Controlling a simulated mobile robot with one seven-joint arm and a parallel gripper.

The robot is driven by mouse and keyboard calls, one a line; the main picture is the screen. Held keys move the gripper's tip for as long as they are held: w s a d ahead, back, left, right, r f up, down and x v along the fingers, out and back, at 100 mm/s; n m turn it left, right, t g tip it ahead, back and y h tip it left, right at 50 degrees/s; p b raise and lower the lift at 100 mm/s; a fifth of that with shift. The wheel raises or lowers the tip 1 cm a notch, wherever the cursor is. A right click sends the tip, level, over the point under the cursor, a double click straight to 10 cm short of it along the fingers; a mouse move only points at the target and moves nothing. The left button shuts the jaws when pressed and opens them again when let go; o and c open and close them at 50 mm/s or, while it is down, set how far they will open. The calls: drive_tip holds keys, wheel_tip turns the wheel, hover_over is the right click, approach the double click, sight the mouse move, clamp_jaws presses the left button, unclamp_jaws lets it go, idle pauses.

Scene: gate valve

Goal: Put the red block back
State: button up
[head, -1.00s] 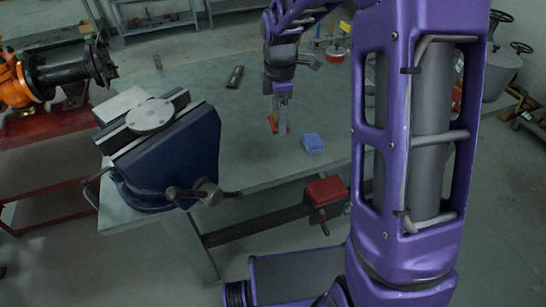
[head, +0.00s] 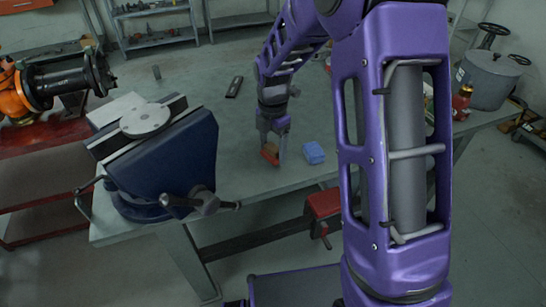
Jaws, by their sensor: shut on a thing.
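The red block (head: 270,154) is small and orange-red, near the front edge of the workbench (head: 245,170) in the head view. My gripper (head: 272,147) points down and is shut on it. The fingers cover part of the block. I cannot tell whether its underside touches the bench top. A blue block (head: 314,152) sits on the bench just to the right of my gripper, with a small gap between them.
A large blue vise (head: 165,160) with a round grey disc (head: 145,120) on top stands at the left. A dark flat object (head: 234,87) lies behind. A large pot (head: 488,80) stands at the far right. The bench between vise and gripper is clear.

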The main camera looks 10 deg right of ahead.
sight(273, 147)
drive_tip(key=shift+f, duration=1.35)
drive_tip(key=shift+f, duration=0.15)
drive_tip(key=o, duration=1.2)
drive_tip(key=shift+o, duration=0.2)
wheel_tip(273, 147, up, 12)
drive_tip(key=shift+r+p, duration=0.2)
drive_tip(key=shift+p, duration=0.75)
